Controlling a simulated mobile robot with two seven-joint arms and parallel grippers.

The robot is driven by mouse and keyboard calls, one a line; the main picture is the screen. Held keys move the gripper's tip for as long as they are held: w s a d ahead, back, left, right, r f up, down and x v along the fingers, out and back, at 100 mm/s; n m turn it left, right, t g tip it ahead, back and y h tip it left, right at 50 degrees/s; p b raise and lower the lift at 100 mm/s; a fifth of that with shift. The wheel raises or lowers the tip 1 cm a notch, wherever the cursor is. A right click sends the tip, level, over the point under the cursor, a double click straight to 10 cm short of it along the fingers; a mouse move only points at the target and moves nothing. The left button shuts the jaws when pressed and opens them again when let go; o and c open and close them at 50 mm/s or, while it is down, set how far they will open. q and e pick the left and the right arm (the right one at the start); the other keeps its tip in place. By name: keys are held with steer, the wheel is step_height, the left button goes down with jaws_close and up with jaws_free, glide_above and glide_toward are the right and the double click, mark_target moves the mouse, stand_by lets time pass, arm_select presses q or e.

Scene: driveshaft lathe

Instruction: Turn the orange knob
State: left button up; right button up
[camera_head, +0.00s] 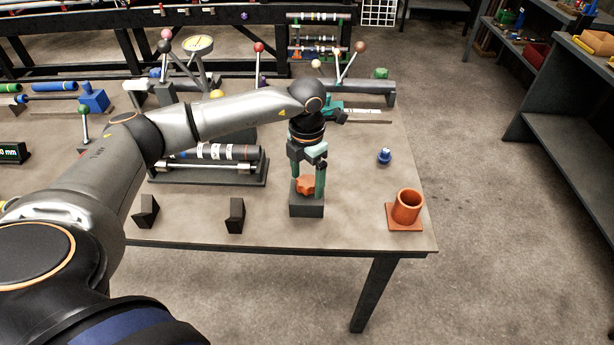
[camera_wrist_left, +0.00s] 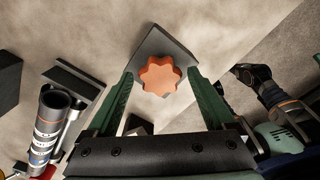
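The orange knob (camera_head: 306,186) is star-shaped and sits on a dark square block (camera_head: 306,209) near the table's front edge. In the left wrist view the knob (camera_wrist_left: 160,76) shows from above, on its dark base (camera_wrist_left: 165,45). My left gripper (camera_head: 308,186) points down over it, its green fingers on either side of the knob. In the left wrist view the left gripper (camera_wrist_left: 160,85) is open, with gaps visible between the fingers and the knob.
An orange cup on a square base (camera_head: 391,217) stands to the right, with a small blue knob (camera_head: 384,156) behind it. Two dark angled blocks (camera_head: 236,215) stand left along the front. A fixture with a shaft (camera_head: 208,168) lies behind them. Bare tabletop lies between block and cup.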

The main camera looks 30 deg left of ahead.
arm_select(q)
steer(key=c, duration=1.3)
steer(key=shift+m, duration=0.3)
steer(key=m+b, duration=0.2)
steer(key=m, duration=0.1)
steer(key=shift+f+m, duration=0.1)
steer(key=shift+m, duration=0.2)
steer(key=m+b, duration=0.2)
steer(key=m, duration=0.2)
steer(key=shift+m+b, duration=0.3)
steer(key=m+b, duration=0.2)
steer(key=m, duration=0.3)
steer(key=m+b, duration=0.1)
steer(key=m, duration=0.4)
